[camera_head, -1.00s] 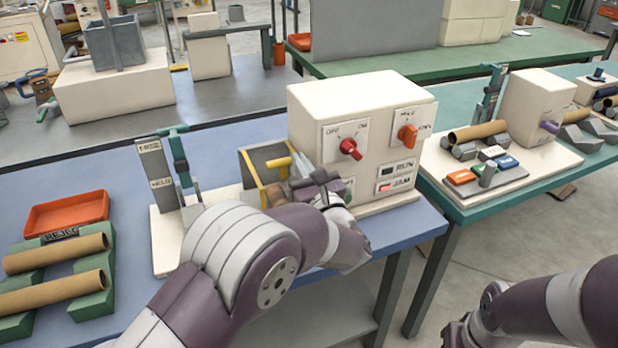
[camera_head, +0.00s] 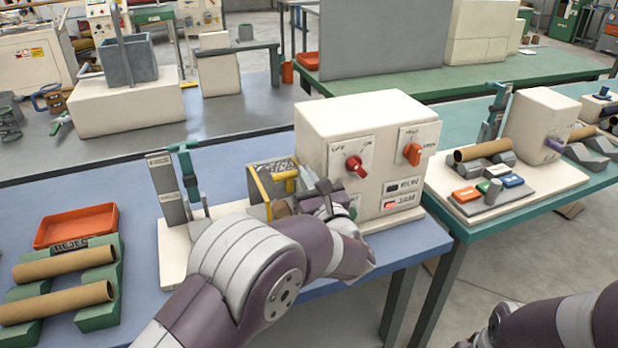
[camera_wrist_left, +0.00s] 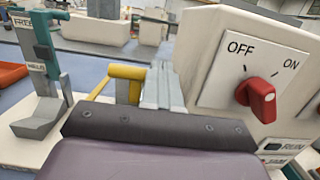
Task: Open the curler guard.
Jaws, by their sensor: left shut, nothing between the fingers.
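The curler guard (camera_head: 262,190) is a yellow frame on the winder at the left side of the cream control box (camera_head: 345,125). Grey mesh shows at its top in the head view. In the left wrist view, its yellow bar (camera_wrist_left: 125,72) stands just left of my fingers. My left gripper (camera_head: 307,176) is shut and empty, close beside the guard at the box's front left. Its grey fingers also show in the left wrist view (camera_wrist_left: 163,86). I cannot tell whether they touch the guard. My forearm and hand hide part of the winder.
A grey and teal upright (camera_head: 172,190) stands left of the guard. An orange tray (camera_head: 76,225) and cardboard tubes (camera_head: 64,262) lie farther left.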

